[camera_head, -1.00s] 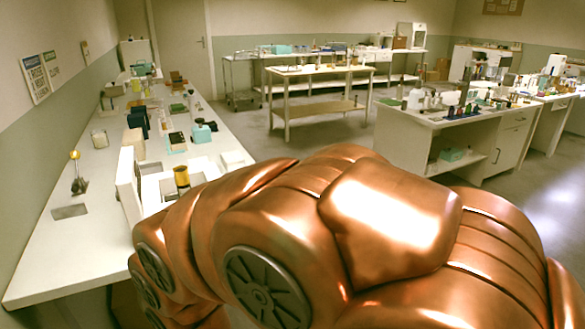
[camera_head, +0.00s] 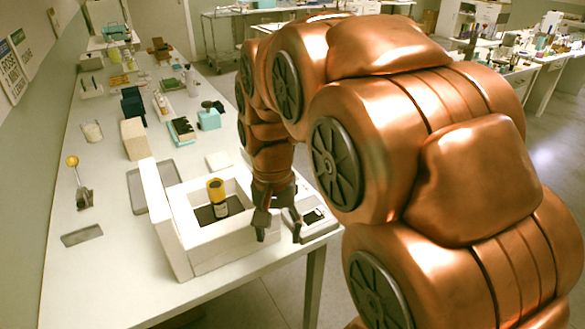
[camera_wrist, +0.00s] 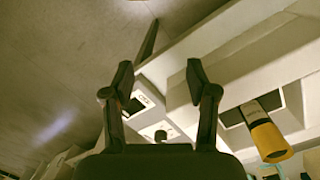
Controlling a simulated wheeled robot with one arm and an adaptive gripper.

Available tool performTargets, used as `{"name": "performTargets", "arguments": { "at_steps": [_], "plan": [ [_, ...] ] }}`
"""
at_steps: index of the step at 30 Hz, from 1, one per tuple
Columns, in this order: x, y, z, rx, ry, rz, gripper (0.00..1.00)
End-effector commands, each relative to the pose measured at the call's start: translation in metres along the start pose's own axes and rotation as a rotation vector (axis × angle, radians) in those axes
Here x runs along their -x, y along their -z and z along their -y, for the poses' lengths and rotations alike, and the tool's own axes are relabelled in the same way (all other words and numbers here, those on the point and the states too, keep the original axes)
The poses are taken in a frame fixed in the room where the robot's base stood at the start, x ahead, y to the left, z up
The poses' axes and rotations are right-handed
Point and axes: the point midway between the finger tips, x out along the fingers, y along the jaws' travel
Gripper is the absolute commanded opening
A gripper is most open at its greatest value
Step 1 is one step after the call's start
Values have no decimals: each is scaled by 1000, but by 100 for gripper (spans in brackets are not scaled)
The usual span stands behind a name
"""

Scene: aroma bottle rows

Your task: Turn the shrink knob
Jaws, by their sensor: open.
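A small dark knob (camera_wrist: 160,135) shows between my gripper's fingers in the wrist view, on a pale panel; I cannot read a label on it. In the head view a low white unit with a dark patch (camera_head: 314,217) stands at the table's right edge, and the knob cannot be made out there. My gripper (camera_head: 280,226) hangs fingers down between this unit and the white open box (camera_head: 235,258). Its two dark fingers are spread with nothing between them, as the wrist view (camera_wrist: 158,76) also shows.
A yellow-capped bottle (camera_head: 217,194) stands inside the white box, left of my gripper; it also shows in the wrist view (camera_wrist: 266,136). The box has a raised lid (camera_head: 163,222). A teal item (camera_head: 208,119) and several others stand farther back. The table's front left is mostly clear.

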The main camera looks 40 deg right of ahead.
Motion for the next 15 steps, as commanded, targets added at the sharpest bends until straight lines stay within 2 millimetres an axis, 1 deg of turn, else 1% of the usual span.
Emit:
{"name": "performTargets", "arguments": {
  "at_steps": [1, 2, 8, 9, 12, 15],
  "plan": [
    [15, 20, 2, -73, 6, -8, 58],
    [17, 30, 3, -115, 10, -12, 58],
    [28, 94, 5, -377, 31, -31, 58],
    [29, 109, 4, -433, 35, -34, 58],
    [33, 143, 2, -565, 49, -43, 58],
    [36, 170, -2, -676, 61, -50, 58]
  ]
}}
